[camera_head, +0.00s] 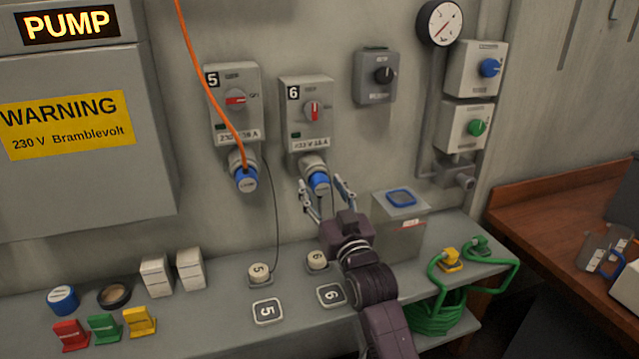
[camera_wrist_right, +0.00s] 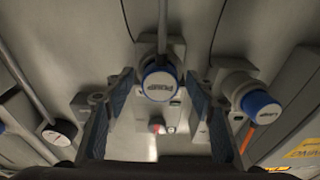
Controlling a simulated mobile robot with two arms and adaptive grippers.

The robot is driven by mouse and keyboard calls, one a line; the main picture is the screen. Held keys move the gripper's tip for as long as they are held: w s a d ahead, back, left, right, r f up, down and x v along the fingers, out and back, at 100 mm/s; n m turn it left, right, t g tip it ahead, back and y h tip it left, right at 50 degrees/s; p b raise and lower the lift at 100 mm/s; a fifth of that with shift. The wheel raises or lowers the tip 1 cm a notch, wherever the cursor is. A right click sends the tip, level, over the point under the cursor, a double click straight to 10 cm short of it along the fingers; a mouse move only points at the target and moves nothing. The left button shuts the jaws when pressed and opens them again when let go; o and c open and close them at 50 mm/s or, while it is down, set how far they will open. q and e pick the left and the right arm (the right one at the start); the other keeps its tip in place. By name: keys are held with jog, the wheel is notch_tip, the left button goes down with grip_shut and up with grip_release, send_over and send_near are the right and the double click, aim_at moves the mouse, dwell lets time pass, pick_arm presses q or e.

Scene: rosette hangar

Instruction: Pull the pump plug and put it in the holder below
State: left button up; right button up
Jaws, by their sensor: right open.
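The blue-ended pump plug (camera_head: 319,183) sits in the socket under switch box 6 (camera_head: 306,112). Its end reads PUMP in the right wrist view (camera_wrist_right: 159,84). My right gripper (camera_head: 326,192) is open, with one finger on each side of the plug; it also shows in the right wrist view (camera_wrist_right: 158,82). I cannot tell whether either finger touches the plug. Below, on the grey shelf, a round cream piece marked 6 (camera_head: 317,260) stands behind a number 6 plate (camera_head: 330,294). My left gripper is not in view.
Another blue plug (camera_head: 246,179) with an orange cable is under switch box 5 (camera_head: 234,100), close on the left. A grey box (camera_head: 400,222) stands right of my right gripper. Coloured blocks (camera_head: 104,328) and white blocks (camera_head: 157,276) occupy the shelf's left.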

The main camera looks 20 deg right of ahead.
aim_at(322, 189)
jog(key=shift+p, duration=0.5)
dwell(0.9)
grip_shut()
jog(key=shift+s, duration=0.1)
dwell(0.4)
jog(key=shift+f, duration=0.1)
jog(key=shift+s+f, duration=0.1)
jog(key=shift+s, duration=0.6)
jog(key=shift+s+d+f+p, duration=0.15)
jog(key=shift+s+p, duration=0.3)
jog(key=shift+s, duration=0.65)
jog(key=shift+s+a+f+p, duration=0.15)
jog(key=shift+s+p, duration=0.25)
jog(key=shift+s, duration=0.7)
jog(key=shift+d, duration=0.1)
